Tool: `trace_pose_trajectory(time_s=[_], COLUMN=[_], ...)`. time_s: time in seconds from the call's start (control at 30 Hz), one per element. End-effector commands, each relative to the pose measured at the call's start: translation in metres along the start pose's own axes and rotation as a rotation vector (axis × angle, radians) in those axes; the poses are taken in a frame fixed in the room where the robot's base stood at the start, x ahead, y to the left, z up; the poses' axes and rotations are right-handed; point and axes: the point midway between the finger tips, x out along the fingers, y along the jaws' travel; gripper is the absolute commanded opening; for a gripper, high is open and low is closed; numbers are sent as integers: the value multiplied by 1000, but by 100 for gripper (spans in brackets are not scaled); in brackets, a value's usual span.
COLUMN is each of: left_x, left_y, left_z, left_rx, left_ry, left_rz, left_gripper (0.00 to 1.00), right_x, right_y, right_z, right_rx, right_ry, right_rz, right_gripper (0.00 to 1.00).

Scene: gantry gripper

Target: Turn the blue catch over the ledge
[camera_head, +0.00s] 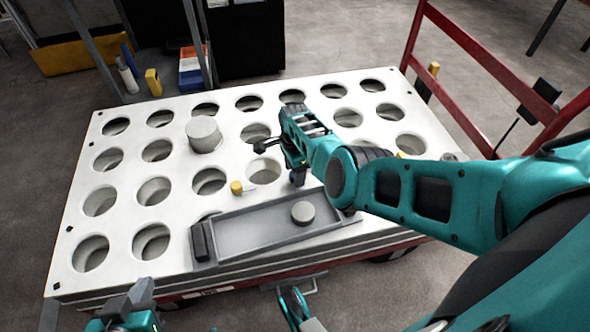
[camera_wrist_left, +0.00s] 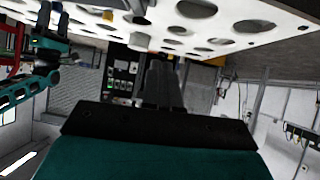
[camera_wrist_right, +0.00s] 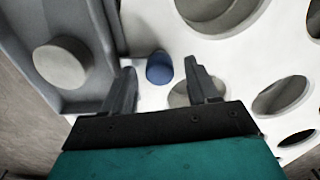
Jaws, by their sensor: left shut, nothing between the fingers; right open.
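The blue catch (camera_wrist_right: 160,68) shows as a rounded blue knob on the white panel, just beside the wall of the grey tray (camera_wrist_right: 98,20). My right gripper (camera_wrist_right: 161,88) is open, with one finger on each side of the catch in the right wrist view; I cannot tell if either touches it. In the head view the right gripper (camera_head: 280,163) hangs above the panel behind the tray and mostly hides the catch. No separate ledge stands out; the tray's edge lies beside the catch. My left gripper (camera_wrist_left: 163,85) is shut and empty, low at the front left in the head view (camera_head: 138,297).
The white panel (camera_head: 128,195) has rows of round holes. A grey cylinder (camera_head: 203,134) stands on it, and a grey disc (camera_head: 302,212) lies in the tray. A yellow knob (camera_head: 236,188) sits near the tray's back edge. A red rail (camera_head: 470,80) stands at the right.

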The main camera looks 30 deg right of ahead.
Motion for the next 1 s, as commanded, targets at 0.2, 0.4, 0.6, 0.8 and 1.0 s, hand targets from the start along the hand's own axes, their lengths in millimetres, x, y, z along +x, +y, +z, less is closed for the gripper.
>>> trace_pose_trajectory(time_s=[0.2, 0.4, 0.6, 0.8, 1.0], left_x=[-13, -26, -38, -42, -41], left_y=[-3, -9, -8, -7, -7], left_z=[-19, -27, -40, -47, -47], left_rx=[3, 10, 13, 12, 12], left_ry=[10, -2, -8, -2, -3], left_rz=[-13, -28, -26, -25, -24], left_gripper=[0, 0, 0, 0, 0], right_x=[-36, -79, -113, -125, -126], right_y=[0, 0, 0, 0, 0], right_z=[0, 0, 0, 0, 0], right_rx=[0, 1, 0, 0, 0], right_ry=[0, 0, 1, 0, 0], right_rz=[-2, -2, -2, 1, 1], right_gripper=[59, 59, 59, 59, 59])
